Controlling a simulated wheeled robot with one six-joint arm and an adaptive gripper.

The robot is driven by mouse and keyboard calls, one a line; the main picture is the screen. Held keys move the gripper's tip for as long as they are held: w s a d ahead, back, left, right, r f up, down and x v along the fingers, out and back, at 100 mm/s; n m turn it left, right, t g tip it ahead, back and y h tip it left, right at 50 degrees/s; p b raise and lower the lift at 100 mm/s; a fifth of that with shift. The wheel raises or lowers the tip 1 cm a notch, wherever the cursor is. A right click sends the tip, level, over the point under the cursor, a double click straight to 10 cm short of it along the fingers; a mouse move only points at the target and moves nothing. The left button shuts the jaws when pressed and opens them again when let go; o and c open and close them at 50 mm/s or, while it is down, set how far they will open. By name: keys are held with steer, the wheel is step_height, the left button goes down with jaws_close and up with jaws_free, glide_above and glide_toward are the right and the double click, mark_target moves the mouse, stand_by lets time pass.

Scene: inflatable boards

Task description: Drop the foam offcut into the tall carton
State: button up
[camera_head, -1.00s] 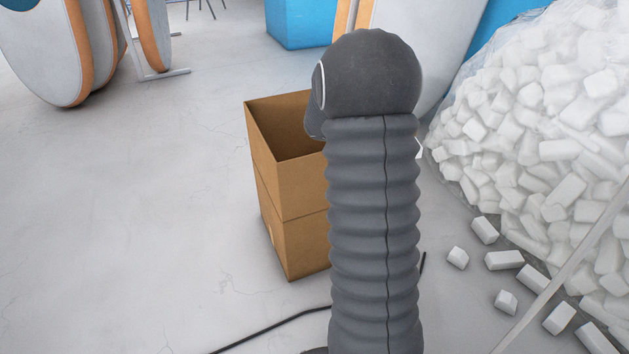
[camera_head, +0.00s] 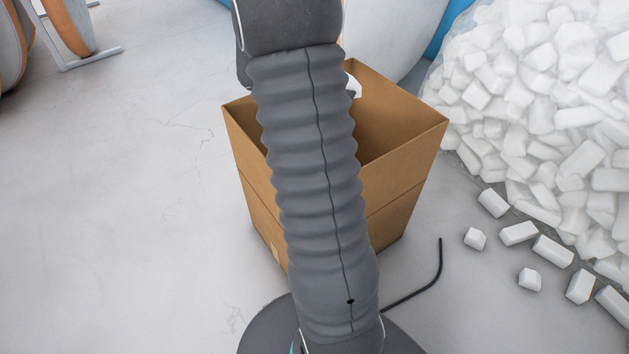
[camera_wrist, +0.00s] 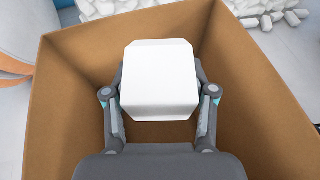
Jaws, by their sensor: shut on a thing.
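The tall brown carton (camera_head: 408,150) stands open-topped on the floor, partly hidden behind my arm in the head view. In the wrist view its walls (camera_wrist: 262,95) surround the gripper on the left, right and far sides. A white foam offcut (camera_wrist: 160,78) is held between the two fingers of my gripper (camera_wrist: 160,95), over the carton's opening. I cannot tell how far above or below the rim it is. In the head view a small white piece of the offcut (camera_head: 354,86) shows beside my arm, against the carton's opening; the gripper is mostly hidden there.
A large clear bag of white foam pieces (camera_head: 550,110) stands to the right of the carton. Several loose foam pieces (camera_head: 518,233) lie on the floor in front of it. A black cable (camera_head: 440,265) lies near my base.

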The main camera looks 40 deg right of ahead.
steer(key=shift+w+f, duration=0.15)
steer(key=shift+f, duration=2.85)
steer(key=o, duration=0.9)
steer(key=shift+c, duration=0.2)
steer(key=v, duration=1.2)
